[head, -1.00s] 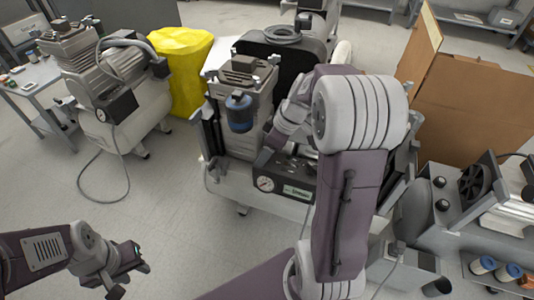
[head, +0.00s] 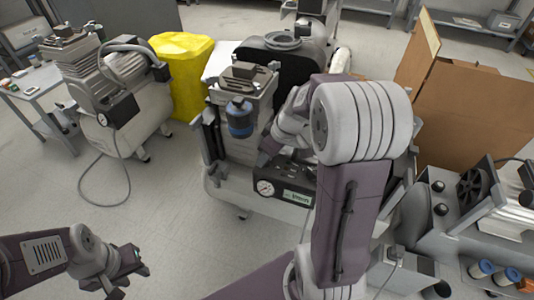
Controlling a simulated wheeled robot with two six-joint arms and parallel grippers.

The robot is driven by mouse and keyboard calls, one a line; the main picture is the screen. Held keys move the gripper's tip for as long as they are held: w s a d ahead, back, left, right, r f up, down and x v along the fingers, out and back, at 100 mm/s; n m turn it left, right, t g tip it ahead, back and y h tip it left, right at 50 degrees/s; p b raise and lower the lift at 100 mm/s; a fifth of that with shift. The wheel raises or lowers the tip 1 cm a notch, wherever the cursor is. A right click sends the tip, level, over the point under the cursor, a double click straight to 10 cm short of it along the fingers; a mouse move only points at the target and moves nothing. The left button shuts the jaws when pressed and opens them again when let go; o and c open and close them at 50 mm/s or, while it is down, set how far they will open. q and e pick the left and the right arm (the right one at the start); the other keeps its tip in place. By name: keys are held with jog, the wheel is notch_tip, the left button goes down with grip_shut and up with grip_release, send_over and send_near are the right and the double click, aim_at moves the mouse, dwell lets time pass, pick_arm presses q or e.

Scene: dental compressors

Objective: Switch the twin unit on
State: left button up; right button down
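My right arm crosses in front of the unit's right half. My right gripper (head: 268,150) is at the top of the panel, mostly hidden by the wrist, so its fingers are unclear. Any switch there is hidden too. My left gripper (head: 132,272) is low at the left, well away from the unit, with its fingers apart and empty.
Another compressor (head: 120,90) with a cable on the floor stands at the left, next to a yellow-covered object (head: 183,70). A cardboard box (head: 475,105) is at the right, above a bench with equipment (head: 450,220). Floor between the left gripper and unit is clear.

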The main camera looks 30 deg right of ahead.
jog(key=shift+s+a+r+m+h+p, duration=0.1)
jog(key=shift+r+m+h+p, duration=0.15)
jog(key=shift+m+p, duration=0.55)
jog(key=m+p, duration=0.2)
jog(key=p, duration=0.1)
jog(key=m+h+p, duration=0.1)
jog(key=p, duration=0.3)
jog(key=r+m+h+p, duration=0.1)
jog(key=m+p, duration=0.1)
jog(key=p, duration=0.2)
jog(key=shift+a+r+m, duration=0.1)
jog(key=shift+m, duration=0.2)
jog(key=m+p, duration=0.1)
jog(key=p, duration=0.2)
jog(key=f+m+h+p, duration=0.1)
jog(key=m+p, duration=0.1)
jog(key=p, duration=0.2)
jog(key=shift+f+m+h+p, duration=0.4)
jog(key=shift+m+p, duration=0.5)
jog(key=shift+p, duration=0.55)
jog(key=c, duration=0.9)
grip_release()
